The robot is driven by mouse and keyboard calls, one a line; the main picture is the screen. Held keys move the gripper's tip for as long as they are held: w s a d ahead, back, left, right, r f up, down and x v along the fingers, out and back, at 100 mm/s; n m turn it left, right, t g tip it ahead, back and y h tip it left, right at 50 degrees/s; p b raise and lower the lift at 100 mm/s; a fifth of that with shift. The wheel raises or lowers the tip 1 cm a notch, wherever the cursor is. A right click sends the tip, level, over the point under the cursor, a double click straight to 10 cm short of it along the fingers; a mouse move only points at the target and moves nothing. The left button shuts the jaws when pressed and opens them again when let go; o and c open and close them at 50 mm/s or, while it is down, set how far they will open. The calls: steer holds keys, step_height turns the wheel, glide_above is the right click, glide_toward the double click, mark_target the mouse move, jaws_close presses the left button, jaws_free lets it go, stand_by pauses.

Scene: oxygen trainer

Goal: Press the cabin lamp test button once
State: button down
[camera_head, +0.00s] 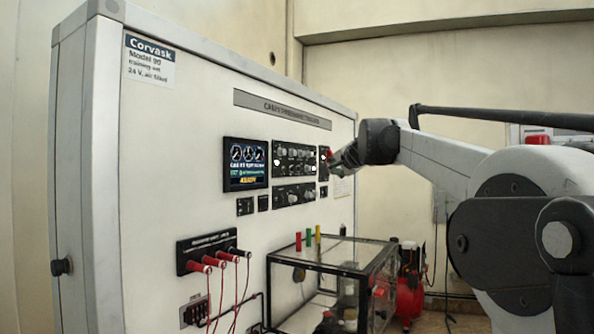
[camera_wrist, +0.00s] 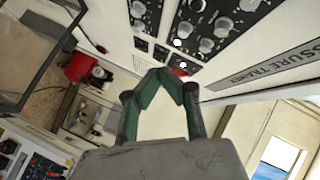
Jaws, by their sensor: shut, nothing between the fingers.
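Past the tips are a small red button or lamp (camera_wrist: 184,66) and knobs (camera_wrist: 207,45). I cannot read which is the lamp test button, or tell whether the tips touch it.
A glass-topped frame (camera_head: 335,252) with red, green and yellow cylinders stands below the panel. Red cables hang from a terminal block (camera_head: 205,255) at lower left. A red compressor (camera_head: 410,295) stands on the floor behind the frame.

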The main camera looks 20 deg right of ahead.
mark_target(301, 171)
steer(key=shift+w+a+p, duration=0.2)
steer(key=shift+w+a, duration=0.7)
steer(key=shift+w, duration=0.3)
steer(key=shift+w+a+p, duration=0.25)
steer(key=shift+w+a, duration=0.6)
steer(key=shift+w, duration=0.3)
steer(key=shift+w+a+p, duration=0.2)
steer(key=shift+w+a, duration=0.7)
steer(key=shift+w, duration=0.3)
steer(key=shift+w+a, duration=0.1)
steer(key=shift+w+a+p, duration=0.15)
steer(key=shift+w+p, duration=0.05)
steer(key=shift+p, duration=0.1)
steer(key=shift+w+a+p, duration=0.25)
steer(key=shift+w+p, duration=0.05)
steer(key=shift+w, duration=0.1)
steer(key=shift+s+d, duration=0.1)
steer(key=shift+s, duration=0.05)
steer(key=shift+s+d, duration=0.3)
steer(key=shift+s, duration=0.2)
